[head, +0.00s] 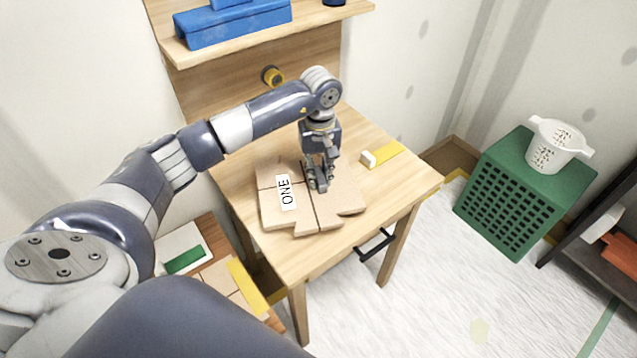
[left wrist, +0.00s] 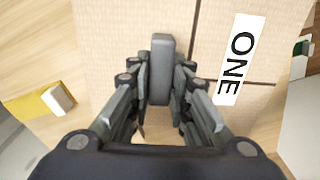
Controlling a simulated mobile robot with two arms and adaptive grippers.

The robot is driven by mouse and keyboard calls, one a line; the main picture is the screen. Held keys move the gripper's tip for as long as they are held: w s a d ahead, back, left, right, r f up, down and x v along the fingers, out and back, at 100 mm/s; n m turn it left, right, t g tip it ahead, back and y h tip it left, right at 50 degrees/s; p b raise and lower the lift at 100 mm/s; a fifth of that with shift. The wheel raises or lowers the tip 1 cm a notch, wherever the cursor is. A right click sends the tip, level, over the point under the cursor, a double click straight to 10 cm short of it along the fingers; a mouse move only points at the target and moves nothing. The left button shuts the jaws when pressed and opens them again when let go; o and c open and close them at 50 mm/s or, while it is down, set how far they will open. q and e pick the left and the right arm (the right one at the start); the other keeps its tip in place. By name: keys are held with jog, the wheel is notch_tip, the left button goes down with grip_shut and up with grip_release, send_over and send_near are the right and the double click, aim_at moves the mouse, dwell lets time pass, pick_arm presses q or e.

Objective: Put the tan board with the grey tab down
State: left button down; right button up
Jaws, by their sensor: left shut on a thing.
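The tan board (head: 345,196) is on the right of a group of tan pieces over the wooden table. It also fills the upper left of the left wrist view (left wrist: 115,60). Its grey tab (left wrist: 161,60) stands up between my left gripper's fingers. My left gripper (head: 318,186) points down and is shut on the tab. A narrow dark seam separates the board from the tan pieces marked ONE (head: 286,192) to its left. The board looks level with these pieces; whether it rests fully on the table is hard to tell. My right gripper is not in view.
A white block (head: 368,160) on a yellow strip lies at the table's right back. Bare wooden tabletop (head: 405,185) surrounds the pieces. A shelf (head: 330,22) with a blue case stands behind. A green crate (head: 510,205) with a white cup is at right.

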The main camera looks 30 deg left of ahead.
aim_at(318, 182)
pick_arm(q)
notch_tip(318, 182, down, 4)
jog(key=shift+w+a+r+b, duration=0.1)
jog(key=shift+w+r+b, duration=0.1)
jog(key=shift+b, duration=0.75)
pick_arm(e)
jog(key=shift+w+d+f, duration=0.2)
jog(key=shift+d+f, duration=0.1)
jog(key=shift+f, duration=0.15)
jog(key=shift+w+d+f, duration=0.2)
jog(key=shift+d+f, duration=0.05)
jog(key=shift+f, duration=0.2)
pick_arm(q)
jog(key=c, duration=1.5)
grip_release()
jog(key=shift+f, duration=0.15)
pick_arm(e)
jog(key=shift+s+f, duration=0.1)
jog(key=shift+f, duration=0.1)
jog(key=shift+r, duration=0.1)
